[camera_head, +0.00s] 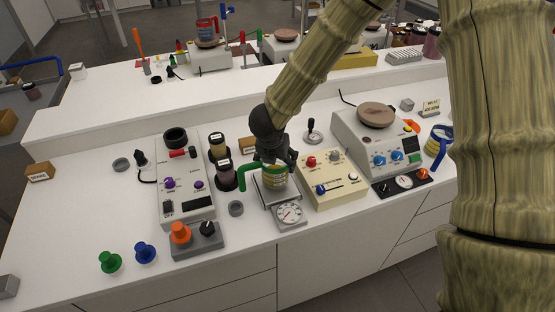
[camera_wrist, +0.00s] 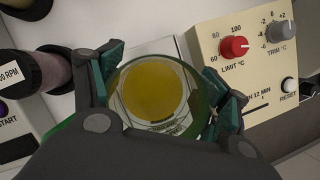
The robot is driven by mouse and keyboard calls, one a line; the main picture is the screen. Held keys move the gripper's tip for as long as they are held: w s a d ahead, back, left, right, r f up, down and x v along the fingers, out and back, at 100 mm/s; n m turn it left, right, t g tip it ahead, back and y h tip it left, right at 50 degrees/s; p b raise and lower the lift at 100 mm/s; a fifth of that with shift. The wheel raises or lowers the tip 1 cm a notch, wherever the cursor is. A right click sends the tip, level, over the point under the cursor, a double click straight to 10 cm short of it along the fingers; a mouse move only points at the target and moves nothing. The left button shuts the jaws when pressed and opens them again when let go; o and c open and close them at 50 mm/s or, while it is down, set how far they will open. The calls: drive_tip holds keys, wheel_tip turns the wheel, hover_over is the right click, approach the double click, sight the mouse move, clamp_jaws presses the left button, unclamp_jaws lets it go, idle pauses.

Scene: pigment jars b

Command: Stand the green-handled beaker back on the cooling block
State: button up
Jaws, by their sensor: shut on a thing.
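The green-handled beaker (camera_head: 275,180) is a clear vessel with yellow-brown contents, and its green handle (camera_head: 248,176) points left. It appears upright at the pan of a small dial scale (camera_head: 291,212); I cannot tell whether it touches the pan. My gripper (camera_head: 274,160) comes down from above and is shut around the beaker's upper part. In the wrist view, my gripper (camera_wrist: 163,92) has a finger on either side of the beaker (camera_wrist: 155,92), seen from above with its round rim and yellow contents. I cannot tell which thing is the cooling block.
Dark-lidded jars (camera_head: 224,174) stand close left of the beaker, beside a grey device (camera_head: 185,190). A cream control box (camera_head: 333,180) with a red knob is close on the right. A hotplate (camera_head: 376,140) stands further right.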

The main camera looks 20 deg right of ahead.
drive_tip(key=shift+s+d+r, duration=0.1)
drive_tip(key=shift+s+r, duration=0.05)
drive_tip(key=shift+s, duration=0.1)
drive_tip(key=shift+w+f, duration=0.2)
drive_tip(key=shift+f, duration=0.1)
drive_tip(key=shift+s+b, duration=0.1)
drive_tip(key=shift+b, duration=0.25)
drive_tip(key=shift+f, duration=0.1)
drive_tip(key=shift+f, duration=0.15)
drive_tip(key=o, duration=1.9)
